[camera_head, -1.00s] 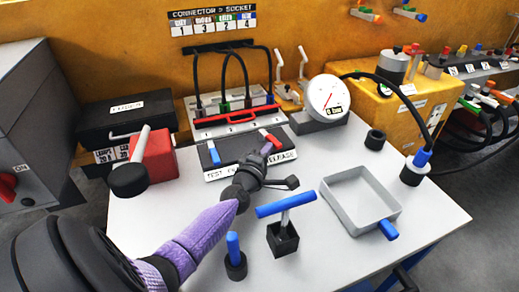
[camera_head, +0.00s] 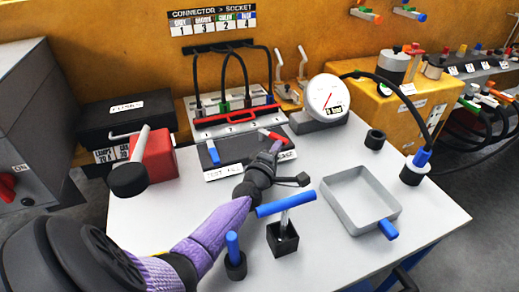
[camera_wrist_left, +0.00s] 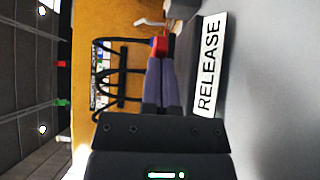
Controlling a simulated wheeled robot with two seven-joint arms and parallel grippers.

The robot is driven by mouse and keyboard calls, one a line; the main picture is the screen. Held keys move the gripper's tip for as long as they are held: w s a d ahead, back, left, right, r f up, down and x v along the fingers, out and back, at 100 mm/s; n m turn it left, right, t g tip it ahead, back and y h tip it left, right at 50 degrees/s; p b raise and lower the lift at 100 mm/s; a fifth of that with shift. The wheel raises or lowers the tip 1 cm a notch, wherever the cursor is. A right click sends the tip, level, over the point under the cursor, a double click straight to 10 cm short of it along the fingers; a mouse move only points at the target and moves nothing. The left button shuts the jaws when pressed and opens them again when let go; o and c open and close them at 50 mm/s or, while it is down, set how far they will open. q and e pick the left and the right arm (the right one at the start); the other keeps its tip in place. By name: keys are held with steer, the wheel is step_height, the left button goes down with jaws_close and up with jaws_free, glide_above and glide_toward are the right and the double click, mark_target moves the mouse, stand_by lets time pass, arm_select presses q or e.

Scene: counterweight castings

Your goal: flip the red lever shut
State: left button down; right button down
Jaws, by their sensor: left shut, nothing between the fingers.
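The red lever (camera_head: 271,135) sits at the right end of a black block (camera_head: 232,158) with a white label strip along its front. It slants down to the right. In the wrist view the red lever (camera_wrist_left: 161,44) shows right at the fingertips. My left gripper (camera_head: 276,146) is shut and empty, its purple fingers just in front of the lever. They look close enough to touch it, but I cannot tell contact for sure. The lever's lower part is partly hidden by the fingers. A blue lever (camera_head: 213,152) stands at the block's left end. My right gripper is not in view.
A T-handled blue tool (camera_head: 286,204) and a blue-topped peg (camera_head: 233,247) stand near my left forearm. A grey tray (camera_head: 335,215) lies to the right. A gauge (camera_head: 326,97) and a cable panel (camera_head: 205,122) stand behind. A red box (camera_head: 158,157) is at left.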

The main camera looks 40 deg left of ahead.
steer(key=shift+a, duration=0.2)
